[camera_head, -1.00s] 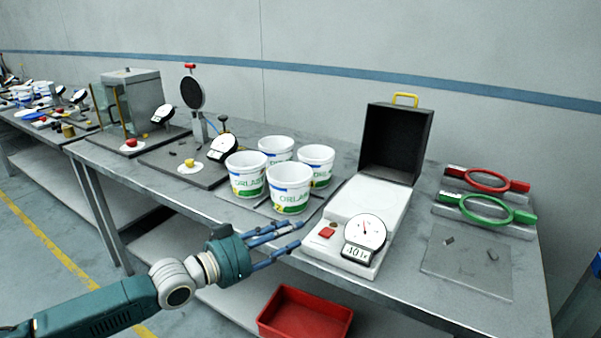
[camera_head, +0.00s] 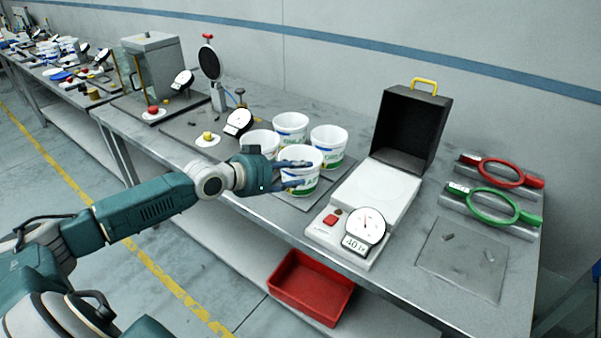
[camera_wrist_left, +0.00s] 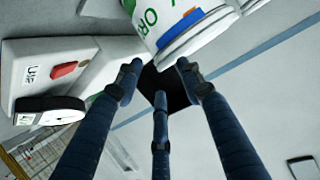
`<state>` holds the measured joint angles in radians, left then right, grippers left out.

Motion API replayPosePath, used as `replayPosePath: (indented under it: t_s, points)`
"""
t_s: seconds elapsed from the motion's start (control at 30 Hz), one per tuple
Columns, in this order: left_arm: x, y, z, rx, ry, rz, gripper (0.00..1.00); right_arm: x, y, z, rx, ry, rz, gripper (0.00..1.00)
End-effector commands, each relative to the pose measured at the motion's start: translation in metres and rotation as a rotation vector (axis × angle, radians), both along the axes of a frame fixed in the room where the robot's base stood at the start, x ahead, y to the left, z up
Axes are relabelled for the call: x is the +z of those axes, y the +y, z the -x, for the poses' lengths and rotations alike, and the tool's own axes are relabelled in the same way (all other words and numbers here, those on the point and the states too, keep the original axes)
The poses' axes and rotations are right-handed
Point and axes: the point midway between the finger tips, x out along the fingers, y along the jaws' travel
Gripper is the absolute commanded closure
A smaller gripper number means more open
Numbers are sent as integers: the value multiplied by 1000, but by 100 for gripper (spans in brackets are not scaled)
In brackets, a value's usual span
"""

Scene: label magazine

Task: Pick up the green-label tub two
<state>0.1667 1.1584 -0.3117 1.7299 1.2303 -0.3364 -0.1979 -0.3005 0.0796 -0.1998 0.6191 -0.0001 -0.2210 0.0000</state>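Several white tubs with green lettering stand in a cluster on the bench: a front tub (camera_head: 310,184), a right tub (camera_head: 328,147), a back tub (camera_head: 290,127) and a left tub (camera_head: 262,140), partly hidden by my arm. No number tells which is two. My left gripper (camera_head: 302,174) is open at the front tub, its fingers overlapping the tub's left side. In the left wrist view, its three spread fingers (camera_wrist_left: 158,85) show nothing held between them. A tub (camera_wrist_left: 165,22) is just past the fingertips, tilted in the picture; contact cannot be told. My right gripper is out of view.
A white scale (camera_head: 375,195) with a dial and red button stands close right of the tubs, an open black case (camera_head: 412,125) behind it. Red and green rings (camera_head: 492,205) lie farther right. A red bin (camera_head: 310,285) is below the bench edge.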

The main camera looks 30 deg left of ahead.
Motion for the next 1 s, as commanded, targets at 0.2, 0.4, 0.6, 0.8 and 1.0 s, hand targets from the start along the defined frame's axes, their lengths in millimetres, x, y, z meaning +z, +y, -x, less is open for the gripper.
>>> replayPosePath:
  t_s: [0.2,0.4,0.6,0.8,1.0]
  points:
    - [-4,-6,-14,-3,-2,1,62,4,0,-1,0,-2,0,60]
    - [-11,-15,-35,-2,-1,6,62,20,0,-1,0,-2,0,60]
    - [-24,-22,-56,-2,0,2,62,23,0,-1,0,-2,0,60]
    - [-27,-22,-58,-4,1,-2,62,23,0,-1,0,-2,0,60]
    - [-27,-22,-58,-4,0,-1,88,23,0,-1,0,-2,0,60]
